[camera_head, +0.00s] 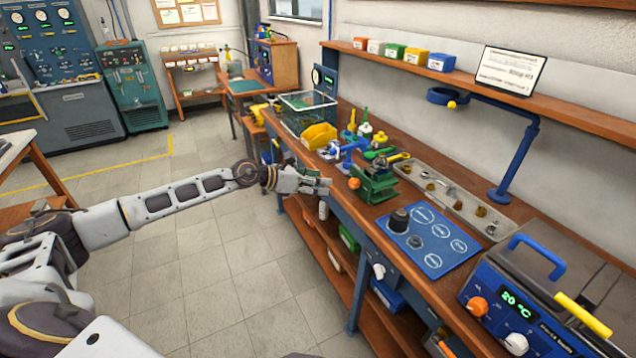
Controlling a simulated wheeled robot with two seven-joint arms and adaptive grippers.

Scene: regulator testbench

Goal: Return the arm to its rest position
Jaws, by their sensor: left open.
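My left arm comes in from the left and reaches out over the floor toward the workbench (462,222). My left gripper (322,186) is at the bench's front edge, left of a green fixture (374,186) with an orange knob. The gripper is open, and I see nothing held between its fingers. From this view I cannot tell whether it touches the edge. My right gripper is not in view.
A blue mat (432,262) with black parts and a grey parts tray (450,200) lie on the bench. A blue bath unit (520,310) stands at the near right. A yellow bin (319,136) is farther back. The tiled floor (215,265) below the arm is clear.

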